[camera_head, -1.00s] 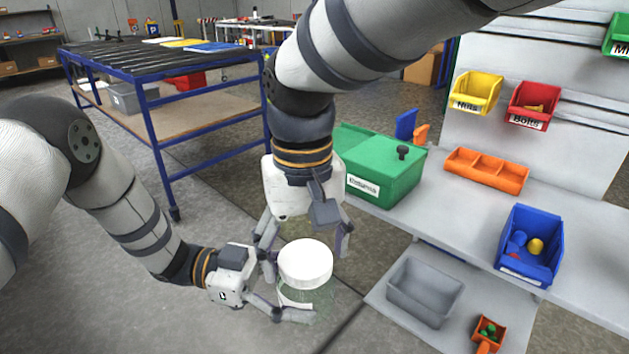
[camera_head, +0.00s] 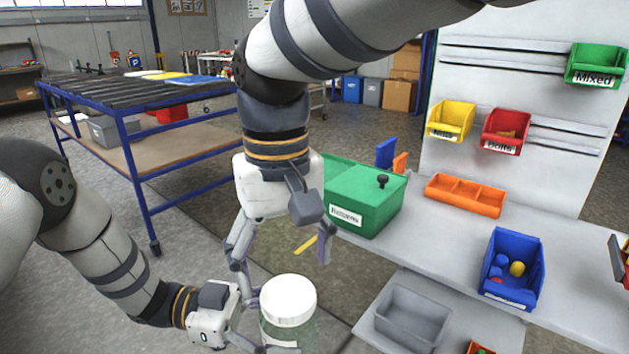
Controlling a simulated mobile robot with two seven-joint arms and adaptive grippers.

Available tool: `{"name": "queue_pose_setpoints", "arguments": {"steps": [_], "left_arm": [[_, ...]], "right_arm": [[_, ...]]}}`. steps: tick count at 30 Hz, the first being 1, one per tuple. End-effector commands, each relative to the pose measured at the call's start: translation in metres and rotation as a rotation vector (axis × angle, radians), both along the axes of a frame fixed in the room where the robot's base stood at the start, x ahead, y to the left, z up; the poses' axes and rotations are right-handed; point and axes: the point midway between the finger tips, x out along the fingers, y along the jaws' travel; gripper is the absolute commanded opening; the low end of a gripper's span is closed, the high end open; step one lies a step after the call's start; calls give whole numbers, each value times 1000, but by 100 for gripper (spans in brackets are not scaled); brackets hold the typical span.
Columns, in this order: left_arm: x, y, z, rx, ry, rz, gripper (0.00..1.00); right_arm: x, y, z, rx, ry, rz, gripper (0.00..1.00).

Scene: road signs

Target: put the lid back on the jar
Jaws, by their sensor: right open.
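A clear greenish jar (camera_head: 290,332) is at the bottom centre, upright, its lower part cut off by the picture edge. A round white lid (camera_head: 288,299) sits on top of it and looks level. My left gripper (camera_head: 257,325) comes from the left with its fingers on either side of the jar, shut on it below the lid. My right gripper (camera_head: 284,257) points down above the lid, open and empty, with its fingers spread and apart from the lid.
A workbench (camera_head: 420,232) on the right bears a green box (camera_head: 365,198), an orange divided tray (camera_head: 464,195) and a blue bin (camera_head: 512,268). A grey bin (camera_head: 412,318) stands on a lower shelf. A blue-framed table (camera_head: 145,170) is at the back left, with open floor between.

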Motion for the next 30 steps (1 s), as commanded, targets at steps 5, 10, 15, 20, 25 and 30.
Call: {"name": "queue_pose_setpoints", "arguments": {"steps": [5,10,15,20,25,30], "left_arm": [[0,0,1,0,-1,0,0],[0,0,0,0,-1,0,0],[0,0,0,0,0,0,0],[0,0,0,0,0,0,0],[0,0,0,0,0,0,0],[0,0,0,0,0,0,0]], "right_arm": [[-3,3,18,9,18,502,77],[1,0,33,3,3,828,77],[2,-1,35,-1,1,869,77],[2,-1,33,-1,3,866,77],[2,-1,14,0,5,865,77],[2,-1,-17,0,7,864,77]]}}
